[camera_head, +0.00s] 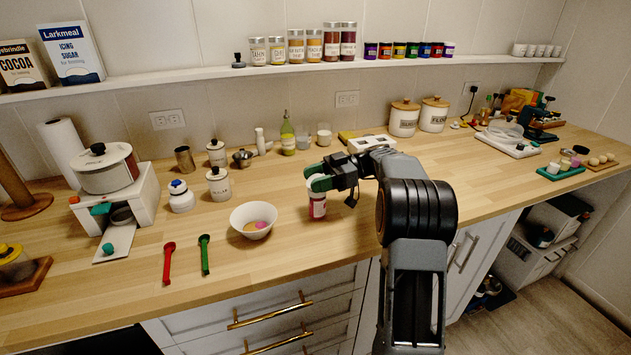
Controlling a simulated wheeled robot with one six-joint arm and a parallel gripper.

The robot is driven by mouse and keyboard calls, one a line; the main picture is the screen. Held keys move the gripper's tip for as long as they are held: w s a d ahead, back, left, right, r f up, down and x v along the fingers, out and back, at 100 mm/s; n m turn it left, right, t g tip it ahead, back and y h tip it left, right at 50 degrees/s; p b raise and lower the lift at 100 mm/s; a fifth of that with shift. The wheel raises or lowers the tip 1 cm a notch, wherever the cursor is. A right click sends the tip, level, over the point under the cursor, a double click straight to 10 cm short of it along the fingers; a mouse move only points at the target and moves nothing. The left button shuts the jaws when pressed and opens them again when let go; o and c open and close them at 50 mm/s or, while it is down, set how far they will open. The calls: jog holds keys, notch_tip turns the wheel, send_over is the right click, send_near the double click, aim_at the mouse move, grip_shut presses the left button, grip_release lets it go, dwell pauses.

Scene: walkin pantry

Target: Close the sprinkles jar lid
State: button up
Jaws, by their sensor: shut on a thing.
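The sprinkles jar (318,208) is a small clear jar with pinkish-red contents or label. It stands upright on the wooden counter, right of the white bowl. My gripper (318,181) comes from the right and is at the jar's top, its green fingertips shut around the lid area. A bit of white shows at the top between the fingers. The fingers hide most of the lid, so I cannot tell how it sits on the jar.
A white bowl (254,220) stands just left of the jar, with a red spoon (168,262) and a green spoon (205,254) farther left. Small canisters (218,185) and a green bottle (287,135) stand behind. The counter's front edge is close below the jar.

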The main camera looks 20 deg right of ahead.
dwell(0.3)
jog(key=o, duration=0.7)
jog(key=shift+d, duration=0.1)
jog(key=d+p, duration=0.4)
jog(key=p, duration=0.3)
jog(key=d+r+p, duration=0.1)
jog(key=d+p, duration=0.4)
jog(key=p, duration=0.2)
jog(key=d+p, duration=0.4)
jog(key=p, duration=0.3)
jog(key=shift+d+r, duration=0.15)
jog(key=shift+r, duration=0.25)
jog(key=shift+d+f, duration=0.1)
